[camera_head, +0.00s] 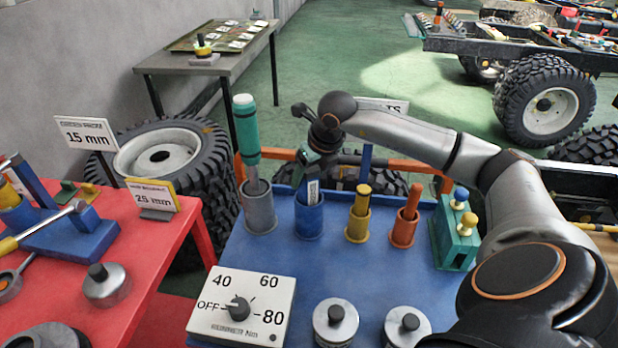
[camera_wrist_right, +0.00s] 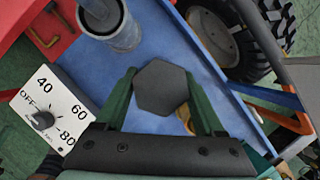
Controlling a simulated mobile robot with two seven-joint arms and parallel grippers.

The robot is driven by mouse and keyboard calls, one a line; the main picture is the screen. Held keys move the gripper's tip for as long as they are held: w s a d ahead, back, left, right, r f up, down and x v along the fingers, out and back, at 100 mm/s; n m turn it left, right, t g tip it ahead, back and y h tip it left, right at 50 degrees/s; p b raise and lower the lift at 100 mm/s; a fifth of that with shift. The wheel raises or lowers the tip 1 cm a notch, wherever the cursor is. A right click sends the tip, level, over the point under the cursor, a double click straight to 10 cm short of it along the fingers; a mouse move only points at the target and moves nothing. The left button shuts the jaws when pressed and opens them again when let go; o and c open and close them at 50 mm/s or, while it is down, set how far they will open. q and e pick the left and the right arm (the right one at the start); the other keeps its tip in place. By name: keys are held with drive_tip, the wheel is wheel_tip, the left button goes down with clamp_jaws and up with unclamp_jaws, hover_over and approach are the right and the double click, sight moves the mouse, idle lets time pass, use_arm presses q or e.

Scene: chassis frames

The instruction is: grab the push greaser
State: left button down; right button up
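My right gripper (camera_head: 310,165) reaches down over the blue cup (camera_head: 309,222) on the blue table. A tool with a white label (camera_head: 313,192) stands in that cup, apparently the push greaser; the gripper hides its upper part. In the right wrist view, a dark hexagonal cap (camera_wrist_right: 161,87), seemingly the top of this tool, lies between the two green fingers of my right gripper (camera_wrist_right: 160,95). The fingers border it on both sides. Whether they press on it cannot be told. My left gripper is not in view.
A grey cup (camera_head: 258,213) with a green-handled tool (camera_head: 246,128) stands left of the blue cup. A yellow cup (camera_head: 357,228) and an orange cup (camera_head: 403,232), each with a tool, stand right. A torque dial box (camera_head: 244,305) lies in front. A red table (camera_head: 150,245) is at left.

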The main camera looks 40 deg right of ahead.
clamp_jaws()
idle(0.3)
drive_tip(key=shift+r, duration=0.15)
idle(0.3)
